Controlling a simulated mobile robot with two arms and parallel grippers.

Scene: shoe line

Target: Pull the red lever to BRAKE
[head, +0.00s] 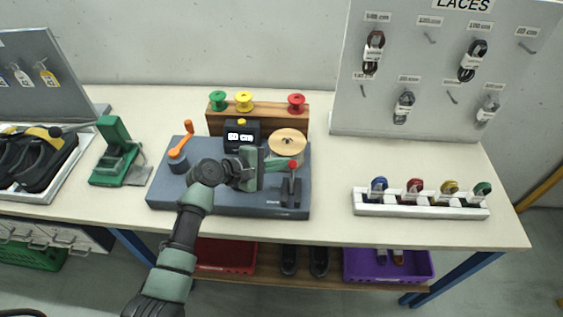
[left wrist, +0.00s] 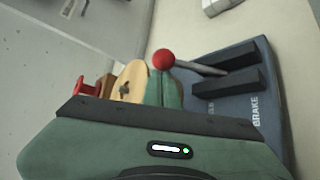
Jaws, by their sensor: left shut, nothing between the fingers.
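The red lever's ball knob (head: 292,165) stands above a dark slotted bracket at the front right of the grey-blue machine base (head: 240,208). In the left wrist view, the red knob (left wrist: 163,60) tops a metal rod that runs between two dark blocks. The word BRAKE (left wrist: 256,110) is printed on the base beside them; another label is mostly hidden. My left gripper (head: 277,163) is shut and empty, with its fingertips just left of the knob. The wrist view shows the fingers (left wrist: 165,90) close to the knob; I cannot tell whether they touch. My right gripper is not in view.
A wooden spool (head: 288,142) and a black display box (head: 241,136) stand behind the gripper. An orange crank (head: 182,140) is at left.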

